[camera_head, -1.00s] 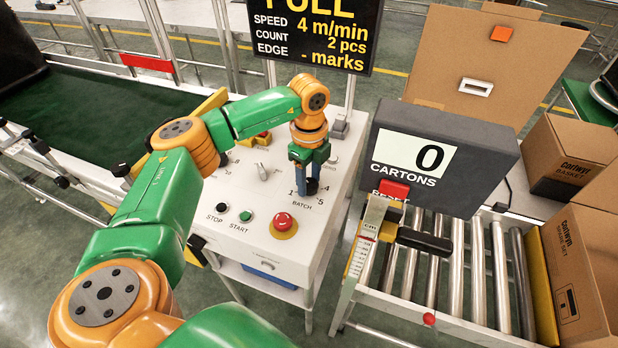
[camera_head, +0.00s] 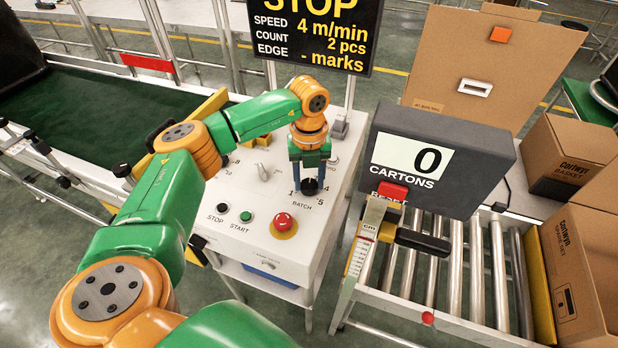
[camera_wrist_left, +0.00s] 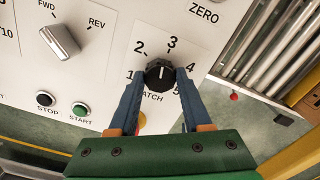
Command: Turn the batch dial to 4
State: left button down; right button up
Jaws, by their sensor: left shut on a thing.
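The batch dial (camera_head: 309,186) is a black knob on the white control panel (camera_head: 262,230). In the left wrist view the dial (camera_wrist_left: 159,74) has the numbers 1 to 5 around it, and its white mark points up, roughly towards 3. My left gripper (camera_wrist_left: 161,70) has its blue fingers on either side of the dial, shut on it. In the head view the left gripper (camera_head: 309,177) reaches down onto the panel from above. My right gripper is not in view.
Stop button (camera_head: 222,208), green start button (camera_head: 246,215) and red emergency button (camera_head: 283,222) sit beside the dial. A switch marked FWD and REV (camera_wrist_left: 60,40) is to its left. The cartons counter (camera_head: 440,160) and roller conveyor (camera_head: 455,270) stand to the right.

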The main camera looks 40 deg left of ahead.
aim_at(309, 183)
pick_arm(q)
jog(key=m, duration=1.4)
jog(key=shift+m, duration=0.3)
dwell(0.4)
jog(key=shift+c, duration=1.7)
grip_release()
notch_tip(309, 183, up, 7)
jog(key=shift+r+b, duration=0.1)
jog(key=shift+b, duration=0.5)
